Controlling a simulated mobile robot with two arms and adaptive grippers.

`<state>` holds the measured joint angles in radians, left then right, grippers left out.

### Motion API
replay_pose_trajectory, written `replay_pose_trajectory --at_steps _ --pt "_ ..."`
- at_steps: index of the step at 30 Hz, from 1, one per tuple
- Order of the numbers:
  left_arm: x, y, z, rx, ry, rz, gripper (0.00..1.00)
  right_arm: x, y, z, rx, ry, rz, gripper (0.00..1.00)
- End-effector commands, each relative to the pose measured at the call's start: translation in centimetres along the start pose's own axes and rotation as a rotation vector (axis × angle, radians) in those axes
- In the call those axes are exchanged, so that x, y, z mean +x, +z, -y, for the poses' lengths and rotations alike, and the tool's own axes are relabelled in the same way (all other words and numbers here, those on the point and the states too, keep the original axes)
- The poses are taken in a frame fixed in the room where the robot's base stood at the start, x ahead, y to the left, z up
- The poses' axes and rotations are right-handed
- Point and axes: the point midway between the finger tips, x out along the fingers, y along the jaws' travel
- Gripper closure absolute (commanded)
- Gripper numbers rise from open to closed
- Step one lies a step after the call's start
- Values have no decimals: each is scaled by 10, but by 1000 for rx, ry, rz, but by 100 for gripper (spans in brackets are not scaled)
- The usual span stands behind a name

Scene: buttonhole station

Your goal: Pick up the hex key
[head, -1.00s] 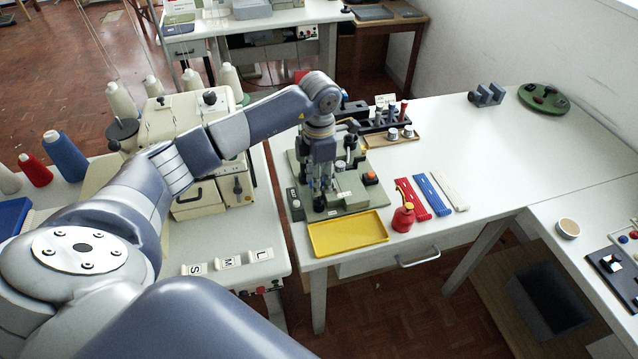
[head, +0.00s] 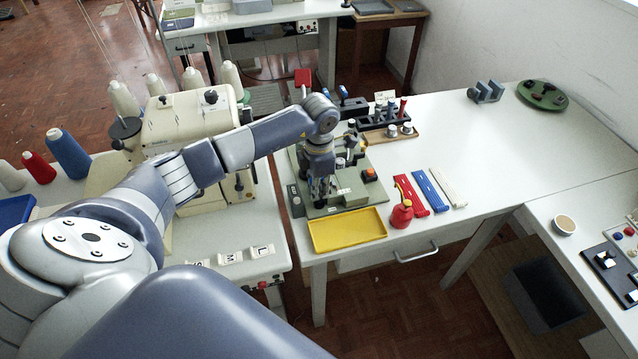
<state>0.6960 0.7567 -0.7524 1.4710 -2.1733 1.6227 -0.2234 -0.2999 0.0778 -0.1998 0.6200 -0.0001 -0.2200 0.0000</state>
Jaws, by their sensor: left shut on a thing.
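My left gripper (head: 320,188) points down over the green machine base (head: 356,196) on the white table, among its small fittings. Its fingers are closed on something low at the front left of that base. What they hold is too small and too covered by the fingers to make out. I cannot pick out the hex key for certain anywhere in the head view. My right gripper is not in view.
A yellow tray (head: 347,230) lies just in front of the base. A tool rack (head: 382,116) is behind. The cream sewing machine (head: 190,125) is left. The table's right part is mostly clear.

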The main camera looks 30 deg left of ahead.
Motion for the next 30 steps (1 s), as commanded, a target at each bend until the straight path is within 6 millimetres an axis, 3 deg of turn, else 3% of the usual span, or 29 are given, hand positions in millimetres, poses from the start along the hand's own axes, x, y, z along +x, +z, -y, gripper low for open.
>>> replay_pose_trajectory --at_steps 8,14,30 --pt "-7 0 -1 -1 2 2 100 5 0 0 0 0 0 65" --pt "-36 1 -2 0 6 4 100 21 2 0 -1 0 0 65" --pt "-45 6 130 6 1 3 100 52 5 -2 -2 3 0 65"
